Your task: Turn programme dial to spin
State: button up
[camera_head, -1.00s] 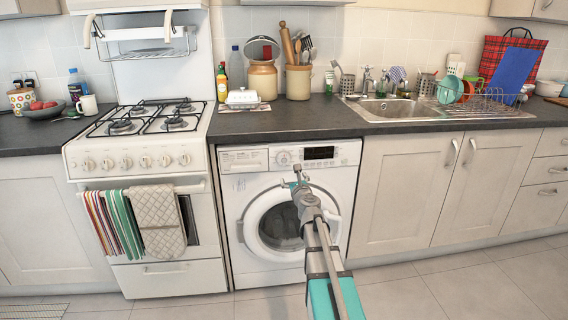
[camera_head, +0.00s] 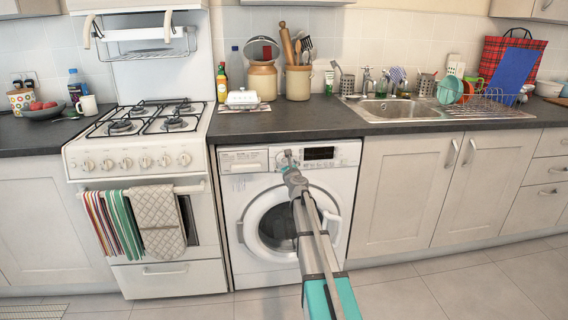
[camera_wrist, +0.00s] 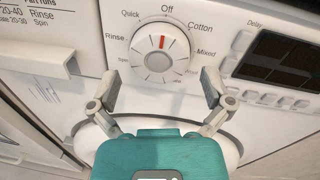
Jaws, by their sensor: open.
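The programme dial (camera_wrist: 158,52) is a round silver-white knob on the washer's control panel. Its red mark points up, close to the "Off" label. Labels around it include Quick, Rinse, Cotton and Mixed; the one at lower left is partly legible and the lowest are hard to read. My gripper (camera_wrist: 155,88) is open, with its two fingers apart below and to either side of the dial, and nothing between them. In the head view my gripper (camera_head: 287,160) is in front of the washing machine (camera_head: 232,215) and covers most of the dial.
The dark display (camera_wrist: 285,65) and a row of small buttons lie right of the dial. The detergent drawer (camera_wrist: 35,40) is at left. The worktop (camera_head: 290,122) overhangs the panel. The cooker (camera_head: 140,150) stands left; cupboards (camera_head: 400,190) are at right.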

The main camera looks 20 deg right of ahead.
jog(key=shift+w+d, duration=0.2)
jog(key=shift+w, duration=0.7)
jog(key=c, duration=1)
jog(key=shift+o, duration=0.2)
